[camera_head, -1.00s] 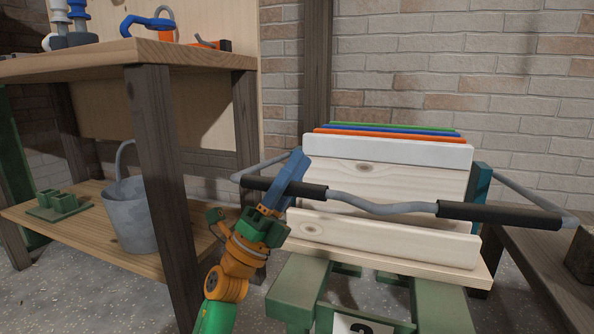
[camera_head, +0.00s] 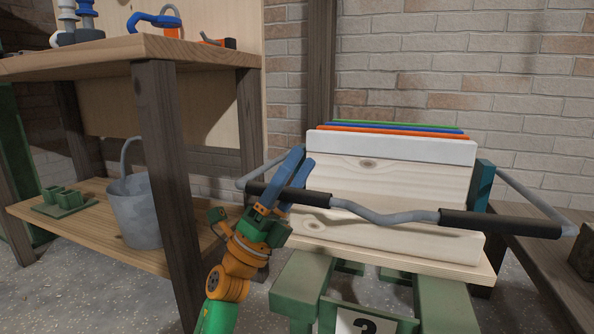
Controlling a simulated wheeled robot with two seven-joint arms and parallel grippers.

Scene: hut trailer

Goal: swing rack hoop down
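The rack hoop is a bent grey bar (camera_head: 385,216) with black sleeves. It crosses in front of the rack with the pale boards (camera_head: 385,185), its side arms running back at both ends. My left gripper (camera_head: 300,172), with blue fingers and an orange and green wrist, comes up from below. Its fingers lie at the hoop's left black sleeve, one on each side as far as I can see, and look closed on it. The fingertips reach past the bar, with a narrow gap between them. My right gripper is out of view.
A wooden workbench (camera_head: 120,52) stands at left, with a grey bucket (camera_head: 135,212) and a green block piece (camera_head: 63,202) on its lower shelf. A dark bench (camera_head: 535,265) stands at right. Green supports (camera_head: 452,303) hold the rack. A brick wall is behind.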

